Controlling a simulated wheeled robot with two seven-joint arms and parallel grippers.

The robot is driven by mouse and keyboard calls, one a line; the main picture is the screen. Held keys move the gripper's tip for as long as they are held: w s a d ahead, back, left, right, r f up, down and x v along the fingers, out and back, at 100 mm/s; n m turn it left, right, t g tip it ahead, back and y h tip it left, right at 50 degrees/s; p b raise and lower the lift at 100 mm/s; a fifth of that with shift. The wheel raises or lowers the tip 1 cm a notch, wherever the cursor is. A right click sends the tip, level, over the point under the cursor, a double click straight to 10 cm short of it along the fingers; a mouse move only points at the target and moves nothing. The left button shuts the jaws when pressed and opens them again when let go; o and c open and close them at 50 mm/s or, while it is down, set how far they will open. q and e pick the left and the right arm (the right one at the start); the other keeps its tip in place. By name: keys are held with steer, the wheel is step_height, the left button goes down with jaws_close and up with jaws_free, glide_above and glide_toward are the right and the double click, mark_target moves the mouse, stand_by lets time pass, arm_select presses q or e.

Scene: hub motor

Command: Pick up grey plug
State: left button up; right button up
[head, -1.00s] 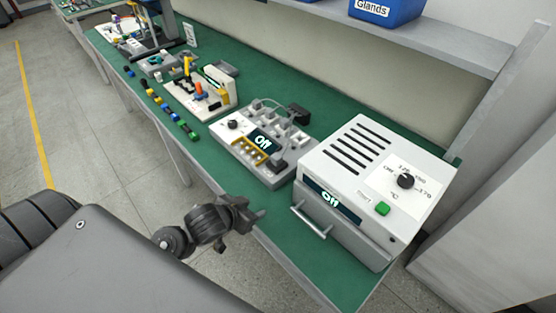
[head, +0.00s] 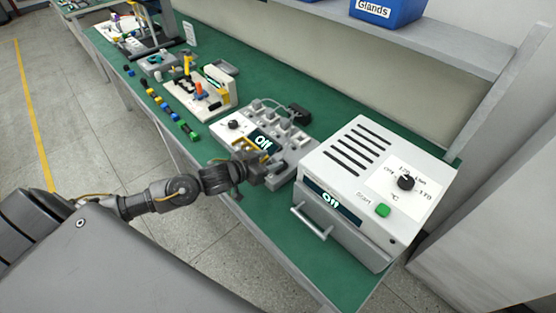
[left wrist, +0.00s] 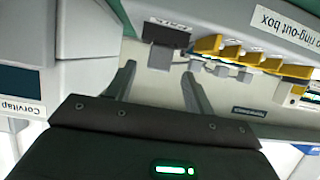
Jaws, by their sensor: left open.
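The white ring-out box (head: 232,126) with yellow connectors stands on the green bench. My left gripper (head: 277,174) is over the box's near right corner, open. It hides the spot where a dark grey plug stood in the earlier head view. In the left wrist view the open fingers (left wrist: 158,72) point at a small grey block (left wrist: 160,57) in front of a dark block (left wrist: 165,34). The small grey block looks like the grey plug, but I cannot be sure. It appears between the fingertips, and I cannot tell whether they touch it. My right gripper is not in view.
A white oven-like unit (head: 350,165) with a green button stands close to the right of my left gripper. Yellow connectors (left wrist: 240,52) line the box in the left wrist view. Coloured parts (head: 165,106) lie along the bench's front edge.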

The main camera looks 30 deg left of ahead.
mark_target(275, 158)
arm_select(q)
steer(key=shift+w+d+f, duration=0.1)
steer(key=shift+w+f, duration=0.1)
steer(key=shift+w, duration=0.15)
steer(key=shift+w+d, duration=0.15)
steer(key=shift+w, duration=0.2)
steer(key=p+x, duration=0.1)
steer(key=x, duration=0.2)
steer(key=shift+w+d+f, duration=0.2)
steer(key=shift+w, duration=0.1)
steer(key=shift+w+f, duration=0.2)
steer(key=shift+w, duration=0.1)
steer(key=shift+s, duration=0.1)
steer(key=c, duration=1)
steer(key=shift+c, duration=0.4)
steer(key=shift+r, duration=0.15)
